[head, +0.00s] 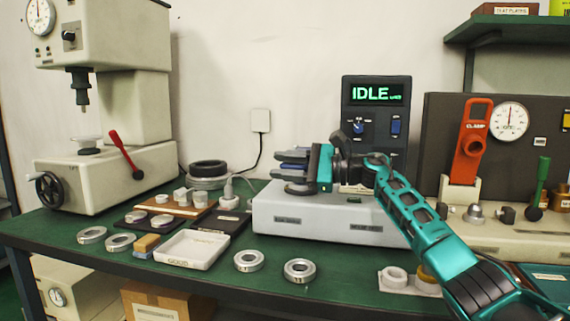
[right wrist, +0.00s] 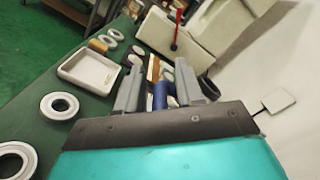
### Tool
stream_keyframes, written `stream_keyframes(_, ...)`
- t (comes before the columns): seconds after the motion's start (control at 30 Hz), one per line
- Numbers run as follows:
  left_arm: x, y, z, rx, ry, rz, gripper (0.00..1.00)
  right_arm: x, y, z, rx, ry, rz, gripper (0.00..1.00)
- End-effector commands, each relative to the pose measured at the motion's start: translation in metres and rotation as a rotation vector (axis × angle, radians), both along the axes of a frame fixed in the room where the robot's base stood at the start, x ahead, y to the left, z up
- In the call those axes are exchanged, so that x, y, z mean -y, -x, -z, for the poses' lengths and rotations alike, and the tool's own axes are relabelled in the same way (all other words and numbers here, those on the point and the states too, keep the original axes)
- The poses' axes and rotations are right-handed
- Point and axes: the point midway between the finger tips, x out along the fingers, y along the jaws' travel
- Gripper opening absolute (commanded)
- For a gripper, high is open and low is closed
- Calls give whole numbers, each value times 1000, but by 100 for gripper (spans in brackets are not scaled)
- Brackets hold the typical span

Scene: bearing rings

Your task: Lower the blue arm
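The blue arm shows in the right wrist view as a short blue cylinder (right wrist: 160,95) between the fingers of my right gripper (right wrist: 158,88). The fingers stand apart, with a narrow gap visible on each side of the blue part. In the head view my right gripper (head: 292,166) points left, just above the left part of the light grey machine base (head: 330,222). Its fingers and teal body hide most of the blue arm there, so its tilt cannot be told. My left gripper is not in view.
A display panel (head: 376,115) reading IDLE stands behind the base. A white tray (head: 195,250) and several metal rings (head: 300,270) lie in front on the green table. A press (head: 105,150) with a red lever is at left, an orange clamp (head: 470,145) at right.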

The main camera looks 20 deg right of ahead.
Motion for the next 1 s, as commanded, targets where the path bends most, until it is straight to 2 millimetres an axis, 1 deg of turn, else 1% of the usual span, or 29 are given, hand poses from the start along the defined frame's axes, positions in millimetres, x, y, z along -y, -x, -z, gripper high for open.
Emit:
stream_keyframes(0.03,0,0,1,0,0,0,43,2,-2,14,-24,9,9,37)
stream_keyframes(0.1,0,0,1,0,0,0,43,3,-2,13,-23,9,10,40)
stream_keyframes(0.33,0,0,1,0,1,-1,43,4,-2,13,-21,10,12,40)
stream_keyframes(0.47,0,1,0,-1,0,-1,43,12,3,12,-21,11,16,40)
stream_keyframes(0.57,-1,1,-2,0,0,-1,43,26,13,11,-20,11,17,40)
stream_keyframes(0.8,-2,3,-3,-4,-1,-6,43,68,47,8,-16,13,16,40)
stream_keyframes(0.9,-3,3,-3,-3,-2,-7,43,82,59,6,-13,10,12,40)
stream_keyframes(1.0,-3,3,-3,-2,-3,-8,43,93,69,4,-9,8,9,40)
